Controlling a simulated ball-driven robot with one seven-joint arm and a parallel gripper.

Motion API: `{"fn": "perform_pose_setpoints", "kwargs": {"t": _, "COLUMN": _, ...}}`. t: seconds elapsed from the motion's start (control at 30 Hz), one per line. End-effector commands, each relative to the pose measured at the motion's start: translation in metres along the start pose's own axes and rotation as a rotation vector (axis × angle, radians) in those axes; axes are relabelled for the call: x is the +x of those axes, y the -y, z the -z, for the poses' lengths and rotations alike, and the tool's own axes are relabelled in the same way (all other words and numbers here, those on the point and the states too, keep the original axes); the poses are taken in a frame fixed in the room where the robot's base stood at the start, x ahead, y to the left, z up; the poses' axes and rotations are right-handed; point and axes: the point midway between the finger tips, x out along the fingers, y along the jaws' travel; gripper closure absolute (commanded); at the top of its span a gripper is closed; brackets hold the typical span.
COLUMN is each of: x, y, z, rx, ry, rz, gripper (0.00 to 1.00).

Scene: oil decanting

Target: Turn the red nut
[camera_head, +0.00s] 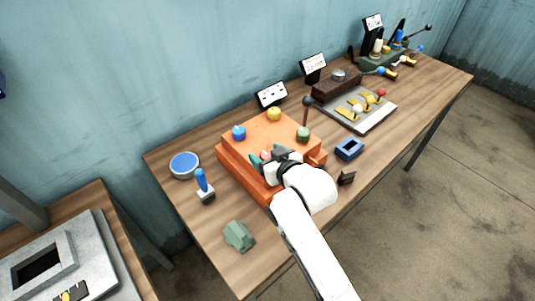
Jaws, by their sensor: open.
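An orange box (230,160) stands on the wooden table with coloured nuts on its top. The red nut (266,155) shows only as a small pinkish-red patch, mostly hidden by my gripper. My gripper (262,161) is open, with its teal fingertips at the red nut at the near side of the box top. I cannot tell whether the fingers touch it or stand around it. A blue nut (239,133), a yellow nut (274,114) and a green nut (303,135) sit at other corners of the top.
A black-knobbed lever (307,102) rises beside the green nut. A blue-topped round dish (184,164), a blue-handled tool (202,185), a green block (239,236) and a blue block (349,149) lie around the box. A tray (376,121) and other devices stand to the right.

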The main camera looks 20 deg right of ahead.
Motion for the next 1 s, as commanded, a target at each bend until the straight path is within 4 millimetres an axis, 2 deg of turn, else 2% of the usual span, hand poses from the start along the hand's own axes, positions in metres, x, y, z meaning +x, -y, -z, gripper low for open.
{"fn": "perform_pose_setpoints", "kwargs": {"t": 0.2, "x": 0.0001, "y": 0.0002, "z": -0.0001, "rx": 0.0, "ry": 0.0, "rz": 0.0, "gripper": 0.33}}
{"fn": "perform_pose_setpoints", "kwargs": {"t": 0.7, "x": -0.0001, "y": 0.0001, "z": -0.0002, "rx": 0.0, "ry": 0.001, "rz": 0.0, "gripper": 0.8}}
{"fn": "perform_pose_setpoints", "kwargs": {"t": 1.0, "x": 0.0005, "y": 0.0012, "z": -0.0015, "rx": 0.009, "ry": 0.001, "rz": -0.022, "gripper": 0.82}}
